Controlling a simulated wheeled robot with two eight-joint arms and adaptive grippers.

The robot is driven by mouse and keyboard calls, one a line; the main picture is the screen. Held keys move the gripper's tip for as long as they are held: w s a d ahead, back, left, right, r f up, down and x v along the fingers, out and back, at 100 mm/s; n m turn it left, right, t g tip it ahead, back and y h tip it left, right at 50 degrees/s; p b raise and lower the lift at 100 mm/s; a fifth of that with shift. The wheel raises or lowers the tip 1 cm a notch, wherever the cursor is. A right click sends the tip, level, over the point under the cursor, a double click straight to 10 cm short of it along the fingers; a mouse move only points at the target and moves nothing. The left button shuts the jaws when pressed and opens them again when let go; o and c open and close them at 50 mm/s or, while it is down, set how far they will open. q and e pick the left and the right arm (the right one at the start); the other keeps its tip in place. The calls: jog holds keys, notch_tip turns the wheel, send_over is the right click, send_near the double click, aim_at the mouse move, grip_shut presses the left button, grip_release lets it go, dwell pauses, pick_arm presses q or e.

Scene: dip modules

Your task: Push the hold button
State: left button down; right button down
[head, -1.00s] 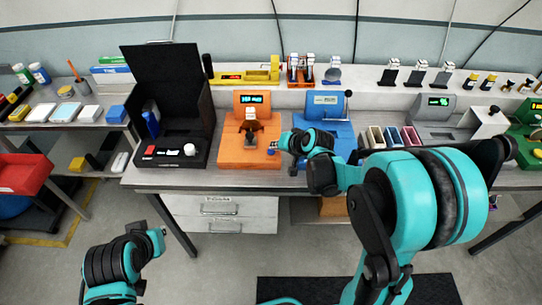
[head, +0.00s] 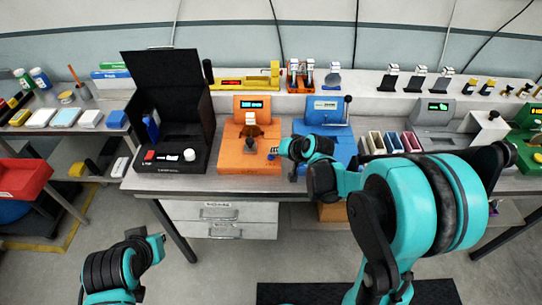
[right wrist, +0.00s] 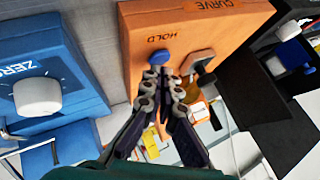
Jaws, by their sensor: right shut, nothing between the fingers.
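The hold button is a blue round cap (right wrist: 161,58) on the orange module (right wrist: 140,25), beside the printed word HOLD in the right wrist view. In the head view the button (head: 272,153) is at the lower right of the orange module (head: 236,155). My right gripper (right wrist: 160,73) is shut and empty. Its fingertips are right at the button's near edge; I cannot tell whether they touch it. In the head view the fingers are small and mostly hidden by the wrist. Only a part of my left arm shows at the lower left; its fingers are not visible.
A blue module with a white ZERO knob (right wrist: 37,96) stands close beside the orange one. A dark knob (right wrist: 198,62) sits near the button. An open black case (head: 170,168) stands left of the orange module. Small coloured bins (head: 392,143) stand to the right.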

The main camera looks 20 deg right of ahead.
aim_at(275, 160)
dwell(0.4)
jog(key=shift+f+b, duration=0.45)
jog(key=shift+f, duration=0.05)
jog(key=shift+r, duration=0.2)
jog(key=shift+r+p, duration=0.25)
jog(key=shift+p, duration=0.1)
notch_tip(275, 160, up, 6)
jog(key=p, duration=0.4)
jog(key=shift+p, duration=0.35)
